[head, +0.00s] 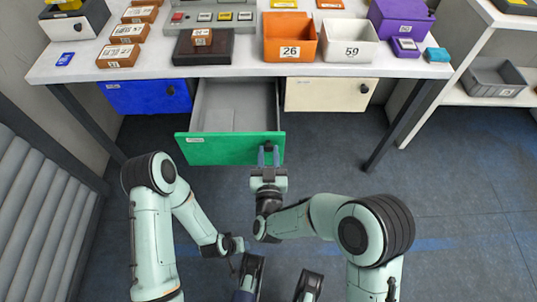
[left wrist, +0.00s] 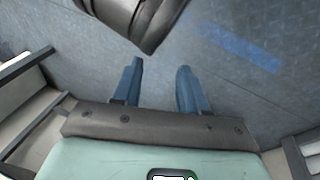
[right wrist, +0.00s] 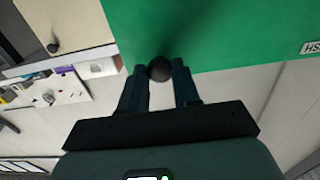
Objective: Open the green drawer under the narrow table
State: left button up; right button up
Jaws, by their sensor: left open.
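The green drawer (head: 230,148) under the narrow table (head: 356,70) stands pulled out, and its grey empty inside (head: 232,105) shows. Its green front also shows in the right wrist view (right wrist: 230,30). My right gripper (head: 268,150) is at the right part of that front. In the right wrist view its fingers (right wrist: 160,72) are closed around the round black knob (right wrist: 160,69), one finger on each side. My left gripper (left wrist: 157,68) is open and empty above the floor; its fingers are hard to make out in the head view.
A blue drawer (head: 150,96) and a cream drawer (head: 325,94) flank the green one, both shut. The tabletop carries boxes, an orange bin (head: 290,38), a white bin (head: 349,42) and a purple box (head: 400,20). A table leg (head: 400,125) stands to the right. Floor is clear in front.

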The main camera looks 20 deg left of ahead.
jog(key=o, duration=0.4)
jog(key=shift+s, duration=0.15)
pick_arm(q)
jog(key=shift+s+d+r+g+p, duration=0.15)
jog(key=shift+s+d+r+p, duration=0.15)
jog(key=shift+s, duration=0.15)
jog(key=shift+s+d+r+g+p, duration=0.15)
jog(key=shift+s+r+p, duration=0.1)
jog(key=shift+s, duration=0.15)
pick_arm(e)
jog(key=v, duration=1.3)
jog(key=shift+d, duration=0.1)
